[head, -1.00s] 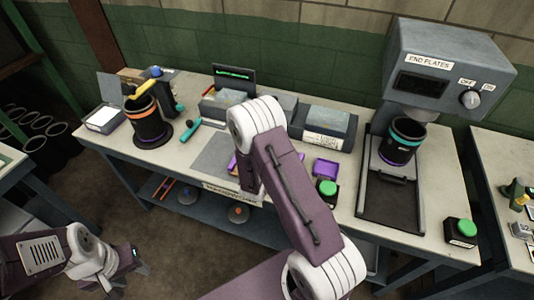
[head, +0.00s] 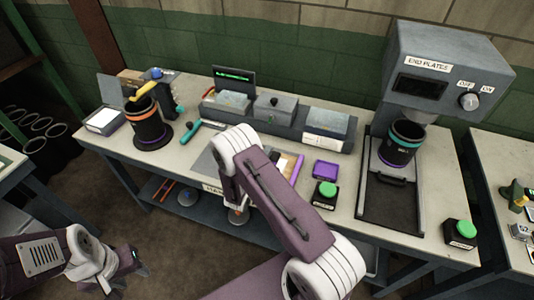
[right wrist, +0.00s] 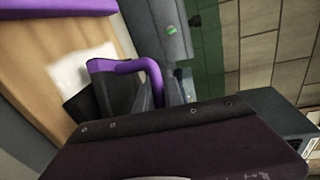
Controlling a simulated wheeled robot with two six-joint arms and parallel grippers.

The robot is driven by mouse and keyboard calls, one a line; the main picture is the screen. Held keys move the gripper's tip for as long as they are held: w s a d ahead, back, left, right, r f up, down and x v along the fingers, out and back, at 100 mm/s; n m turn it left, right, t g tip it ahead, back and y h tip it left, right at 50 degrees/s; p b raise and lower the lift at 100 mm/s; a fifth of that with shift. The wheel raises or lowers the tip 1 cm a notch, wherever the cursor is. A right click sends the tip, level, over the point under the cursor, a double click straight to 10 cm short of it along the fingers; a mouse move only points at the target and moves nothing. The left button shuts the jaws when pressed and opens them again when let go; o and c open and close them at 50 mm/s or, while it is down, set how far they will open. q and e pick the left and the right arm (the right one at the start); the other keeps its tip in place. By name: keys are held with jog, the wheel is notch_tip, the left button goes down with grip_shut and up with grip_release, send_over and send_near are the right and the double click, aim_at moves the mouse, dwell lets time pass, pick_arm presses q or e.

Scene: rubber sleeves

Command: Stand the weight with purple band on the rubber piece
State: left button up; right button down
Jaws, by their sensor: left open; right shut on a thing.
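My right gripper shows only in the right wrist view (right wrist: 122,90), as dark fingers. It is shut on a dark weight with a curved purple band (right wrist: 138,66), partly hidden by the gripper. In that view they are over or beside a wooden board (right wrist: 50,40) with a white patch and purple edges. The board (head: 286,160) also shows in the head view, partly behind my right arm, which hides the gripper and weight there. I cannot make out the rubber piece for certain. My left gripper (head: 130,270) is open and empty, low at the left, off the bench.
At right stands the END PLATES machine (head: 440,75) with a banded sleeve (head: 401,145).

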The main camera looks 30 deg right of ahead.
jog(key=c, duration=1.5)
grip_release()
jog(key=shift+f, duration=0.1)
jog(key=shift+o, duration=0.2)
